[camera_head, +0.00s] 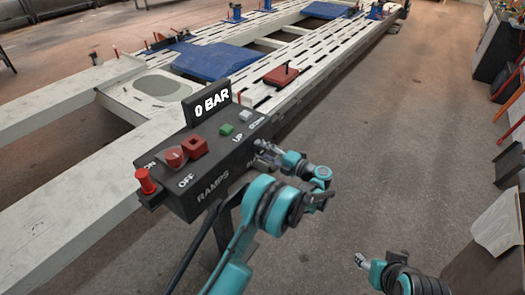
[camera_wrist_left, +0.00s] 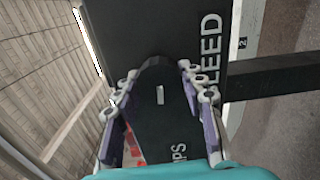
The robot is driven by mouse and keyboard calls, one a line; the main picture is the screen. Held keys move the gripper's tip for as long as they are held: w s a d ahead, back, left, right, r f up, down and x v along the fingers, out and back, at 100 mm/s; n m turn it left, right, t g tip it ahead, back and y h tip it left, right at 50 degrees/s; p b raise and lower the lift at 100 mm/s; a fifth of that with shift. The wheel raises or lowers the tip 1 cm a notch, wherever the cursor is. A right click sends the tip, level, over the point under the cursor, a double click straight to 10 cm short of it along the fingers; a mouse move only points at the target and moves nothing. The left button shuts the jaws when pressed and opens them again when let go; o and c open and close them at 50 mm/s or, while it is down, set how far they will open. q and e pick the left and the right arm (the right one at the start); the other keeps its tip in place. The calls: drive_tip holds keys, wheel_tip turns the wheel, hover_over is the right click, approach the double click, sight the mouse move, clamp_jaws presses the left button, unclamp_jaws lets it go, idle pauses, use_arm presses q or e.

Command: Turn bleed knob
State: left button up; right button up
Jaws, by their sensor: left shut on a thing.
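The bleed knob is black and rounded with a short white mark, seen in the left wrist view (camera_wrist_left: 158,108). It stands on the right end of the dark control box (camera_head: 205,190), beside white lettering ending in "LEED". My left gripper (camera_head: 264,150) is at that end of the box; in the left wrist view its two fingers (camera_wrist_left: 157,86) are closed around the knob, one on each side. In the head view the knob is hidden behind the gripper. My right gripper (camera_head: 361,261) hangs over the floor at the lower right, away from the box; its finger opening is too small to judge.
The box carries a "0 BAR" display (camera_head: 207,103), a red knob (camera_head: 146,180), red controls (camera_head: 194,147) and a green button (camera_head: 226,129). A long white frame bench (camera_head: 210,60) lies behind. Floor (camera_head: 400,120) to the right is clear. A trolley edge (camera_head: 500,225) is at far right.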

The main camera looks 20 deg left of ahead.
idle(0.4)
use_arm(q)
drive_tip(key=o, duration=1.2)
drive_tip(key=shift+d, duration=0.1)
drive_tip(key=v, duration=1.1)
drive_tip(key=shift+s+d, duration=0.1)
drive_tip(key=shift+d, duration=0.3)
